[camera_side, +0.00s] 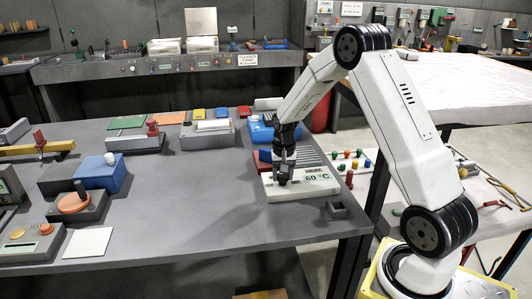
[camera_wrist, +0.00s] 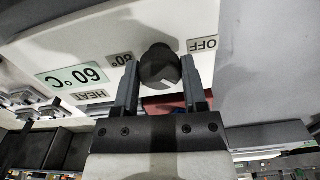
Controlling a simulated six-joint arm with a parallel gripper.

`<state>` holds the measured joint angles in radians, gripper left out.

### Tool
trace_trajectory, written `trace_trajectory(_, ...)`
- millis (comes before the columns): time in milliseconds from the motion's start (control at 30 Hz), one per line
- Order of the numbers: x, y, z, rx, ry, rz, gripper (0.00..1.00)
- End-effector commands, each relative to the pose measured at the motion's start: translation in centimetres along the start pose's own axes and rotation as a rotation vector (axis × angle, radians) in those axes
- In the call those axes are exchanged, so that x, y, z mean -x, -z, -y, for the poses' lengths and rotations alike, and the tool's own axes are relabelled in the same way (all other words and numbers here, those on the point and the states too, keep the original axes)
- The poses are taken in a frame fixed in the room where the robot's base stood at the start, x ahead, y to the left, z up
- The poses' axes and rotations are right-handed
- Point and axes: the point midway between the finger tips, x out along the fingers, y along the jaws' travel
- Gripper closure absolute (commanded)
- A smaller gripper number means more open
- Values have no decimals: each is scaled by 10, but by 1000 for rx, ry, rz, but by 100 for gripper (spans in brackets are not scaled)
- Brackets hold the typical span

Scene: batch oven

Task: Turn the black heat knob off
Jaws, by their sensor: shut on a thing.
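A pale mark shows on the knob's lower edge in the wrist view. An OFF label (camera_wrist: 203,45) lies to the right of the knob there, and an 80° label (camera_wrist: 122,59) to the left. In the side view my gripper (camera_side: 283,177) mostly hides the knob.
A small dark square holder (camera_side: 339,209) stands at the table's front right. A blue box (camera_side: 260,131) stands behind the oven unit.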

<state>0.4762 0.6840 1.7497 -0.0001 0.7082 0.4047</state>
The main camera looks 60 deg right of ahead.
Motion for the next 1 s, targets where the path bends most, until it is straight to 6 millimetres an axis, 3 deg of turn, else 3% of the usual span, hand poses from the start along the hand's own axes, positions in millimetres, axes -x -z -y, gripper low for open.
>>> trace_trajectory(600,1,1,0,581,0,-2,100)
trace_trajectory(1000,1,1,0,843,0,-2,100)
